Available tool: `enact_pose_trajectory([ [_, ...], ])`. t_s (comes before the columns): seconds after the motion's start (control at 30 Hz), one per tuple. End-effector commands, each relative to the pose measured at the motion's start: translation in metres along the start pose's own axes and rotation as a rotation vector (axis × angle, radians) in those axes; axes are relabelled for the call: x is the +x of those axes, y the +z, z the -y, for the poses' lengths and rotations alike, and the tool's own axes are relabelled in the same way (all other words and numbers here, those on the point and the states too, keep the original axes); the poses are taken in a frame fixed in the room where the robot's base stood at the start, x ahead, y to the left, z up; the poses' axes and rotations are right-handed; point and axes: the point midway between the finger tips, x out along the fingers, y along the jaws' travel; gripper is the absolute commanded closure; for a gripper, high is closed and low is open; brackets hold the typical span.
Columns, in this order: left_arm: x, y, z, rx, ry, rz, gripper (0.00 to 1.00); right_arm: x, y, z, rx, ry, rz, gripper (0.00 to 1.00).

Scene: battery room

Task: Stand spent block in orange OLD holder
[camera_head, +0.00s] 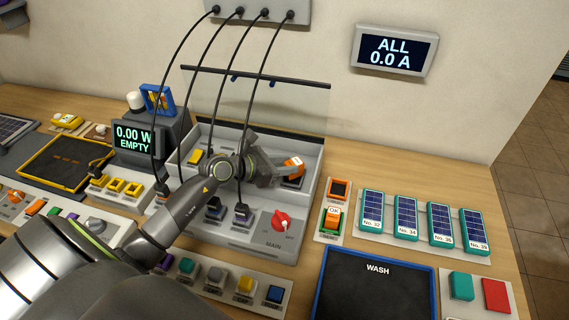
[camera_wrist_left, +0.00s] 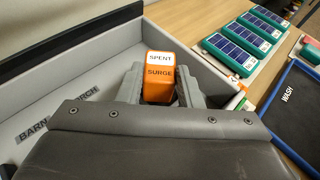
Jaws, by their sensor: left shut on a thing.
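My left gripper (camera_head: 281,172) is shut on an orange block (camera_head: 294,163) above the right side of the grey panel box. In the left wrist view the block (camera_wrist_left: 159,66) reads SPENT on its white top and SURGE on its side, and sits between the two grey fingers (camera_wrist_left: 160,90). A small orange-framed holder with a dark opening (camera_head: 339,188) stands to the right of the box; its label is too small to read. Just below it a block marked OK (camera_head: 333,215) stands in a greenish holder. My right gripper is not in view.
The grey box (camera_head: 275,245) has a raised wall between the gripper and the small holders. It carries a red MAIN knob (camera_head: 281,220) and black cables. Several teal solar panels (camera_head: 408,216) lie to the right. A dark WASH mat (camera_head: 375,290) lies in front.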

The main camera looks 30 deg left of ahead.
Motion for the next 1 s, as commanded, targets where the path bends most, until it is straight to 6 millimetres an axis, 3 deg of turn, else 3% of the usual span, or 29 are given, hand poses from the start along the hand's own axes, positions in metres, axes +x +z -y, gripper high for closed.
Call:
enact_pose_trajectory([
  [0.33, 0.003, -0.009, 0.0, -0.003, -0.001, -0.003, 0.92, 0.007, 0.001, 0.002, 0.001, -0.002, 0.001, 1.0],
  [0.37, 0.003, -0.01, 0.0, -0.004, -0.001, -0.004, 0.67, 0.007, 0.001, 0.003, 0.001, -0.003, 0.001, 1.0],
  [0.53, 0.003, -0.012, 0.001, -0.006, -0.002, -0.008, 0.46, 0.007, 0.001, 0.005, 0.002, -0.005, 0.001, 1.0],
  [0.83, 0.003, -0.013, 0.001, -0.01, -0.003, -0.012, 0.46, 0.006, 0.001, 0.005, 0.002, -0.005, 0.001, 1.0],
  [1.0, -0.002, 0.0, 0.001, -0.009, -0.003, -0.011, 0.46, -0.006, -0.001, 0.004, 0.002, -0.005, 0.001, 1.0],
])
